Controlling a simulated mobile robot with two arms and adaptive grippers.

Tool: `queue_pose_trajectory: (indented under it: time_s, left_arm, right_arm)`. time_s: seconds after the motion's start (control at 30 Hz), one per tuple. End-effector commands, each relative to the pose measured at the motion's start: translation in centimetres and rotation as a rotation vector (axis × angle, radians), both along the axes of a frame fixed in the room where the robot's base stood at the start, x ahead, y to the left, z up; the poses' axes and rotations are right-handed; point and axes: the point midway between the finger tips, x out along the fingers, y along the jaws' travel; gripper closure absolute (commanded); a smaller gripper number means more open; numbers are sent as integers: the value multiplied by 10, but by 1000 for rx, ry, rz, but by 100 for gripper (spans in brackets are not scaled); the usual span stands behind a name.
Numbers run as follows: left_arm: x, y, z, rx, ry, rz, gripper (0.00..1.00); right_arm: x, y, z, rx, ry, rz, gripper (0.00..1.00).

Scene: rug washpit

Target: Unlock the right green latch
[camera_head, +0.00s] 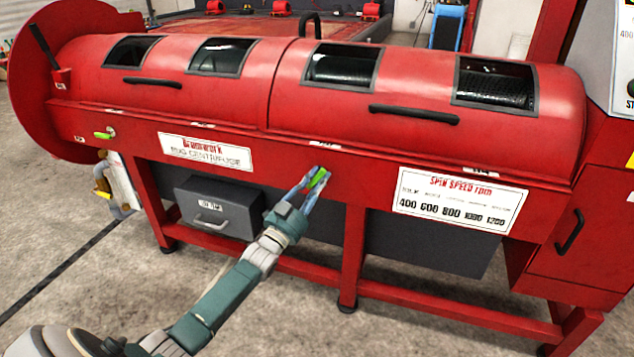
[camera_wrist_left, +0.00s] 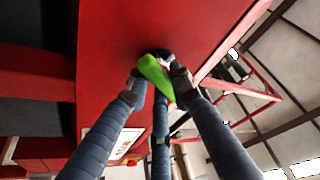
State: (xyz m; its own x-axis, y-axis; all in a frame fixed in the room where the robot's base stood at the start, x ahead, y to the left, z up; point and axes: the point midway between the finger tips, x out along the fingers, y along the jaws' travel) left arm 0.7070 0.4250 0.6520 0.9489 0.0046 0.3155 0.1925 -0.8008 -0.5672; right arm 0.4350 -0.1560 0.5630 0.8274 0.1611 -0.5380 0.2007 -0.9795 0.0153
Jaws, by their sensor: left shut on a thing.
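The right green latch (camera_head: 318,178) is on the front of the red rug centrifuge (camera_head: 420,90), near the middle below the lids. My left gripper (camera_head: 314,182) is at this latch with its fingers shut on it. In the left wrist view the green latch (camera_wrist_left: 155,76) lies between the fingertips (camera_wrist_left: 156,88), against the red panel, tilted. Its pivot is partly hidden by the fingers. Another green latch (camera_head: 104,134) sits at the left end of the machine, pointing left. My right gripper does not show.
Two curved lids with dark windows and black handles (camera_head: 413,114) cover the machine. A grey drawer box (camera_head: 215,207) hangs below on the left. A red leg (camera_head: 352,255) stands close to the right of my left arm. A red control cabinet (camera_head: 575,235) stands at the right. The concrete floor in front is clear.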

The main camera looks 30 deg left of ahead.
Motion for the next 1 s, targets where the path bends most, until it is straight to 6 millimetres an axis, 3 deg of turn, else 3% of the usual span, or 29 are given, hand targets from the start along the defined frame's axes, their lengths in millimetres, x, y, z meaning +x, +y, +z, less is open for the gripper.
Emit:
queue_pose_trajectory:
  time_s: [0.5, 1.0]
  left_arm:
    - [0, -2, 1, -433, -100, 0, 100]
    - [0, -2, 1, -598, -139, 0, 100]
  right_arm:
    - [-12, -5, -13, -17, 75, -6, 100]
    - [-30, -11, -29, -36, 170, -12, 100]
